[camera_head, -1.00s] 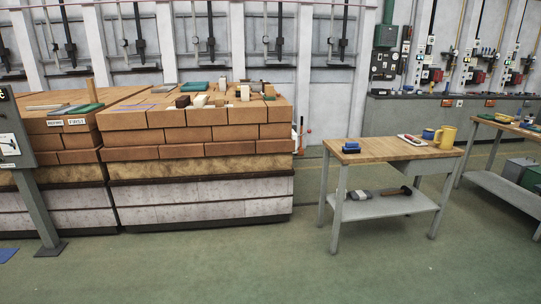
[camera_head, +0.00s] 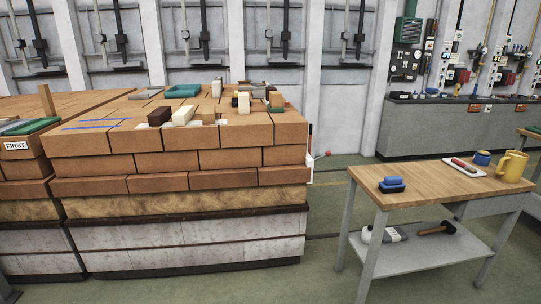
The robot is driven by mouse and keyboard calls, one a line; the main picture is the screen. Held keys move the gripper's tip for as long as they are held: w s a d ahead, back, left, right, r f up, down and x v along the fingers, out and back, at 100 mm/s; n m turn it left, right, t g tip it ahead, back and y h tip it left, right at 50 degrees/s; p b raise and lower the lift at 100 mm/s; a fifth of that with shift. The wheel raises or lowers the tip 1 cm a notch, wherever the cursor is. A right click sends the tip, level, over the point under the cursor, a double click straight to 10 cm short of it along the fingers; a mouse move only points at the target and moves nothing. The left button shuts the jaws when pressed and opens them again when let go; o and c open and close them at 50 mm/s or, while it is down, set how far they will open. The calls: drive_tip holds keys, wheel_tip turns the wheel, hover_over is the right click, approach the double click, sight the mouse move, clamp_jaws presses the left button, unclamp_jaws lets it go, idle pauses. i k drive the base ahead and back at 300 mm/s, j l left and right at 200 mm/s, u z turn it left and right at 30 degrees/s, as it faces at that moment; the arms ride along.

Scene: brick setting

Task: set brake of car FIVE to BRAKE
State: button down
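A kiln car (camera_head: 180,240) stacked with large orange bricks fills the left and middle of the head view. No FIVE label is readable on it. At its right end, a small lever with a red knob (camera_head: 328,154) shows beside a narrow white upright part (camera_head: 310,160). Most of this lever is hidden behind the brick stack, and its setting cannot be read. My gripper is not in view.
Small blocks (camera_head: 182,115) lie on top of the stack. Another brick stack with a FIRST label (camera_head: 16,145) stands at the left. A wooden-topped table (camera_head: 430,190) stands at the right.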

sight(328, 153)
drive_tip(key=i, duration=2.95)
drive_tip(key=z, duration=0.45)
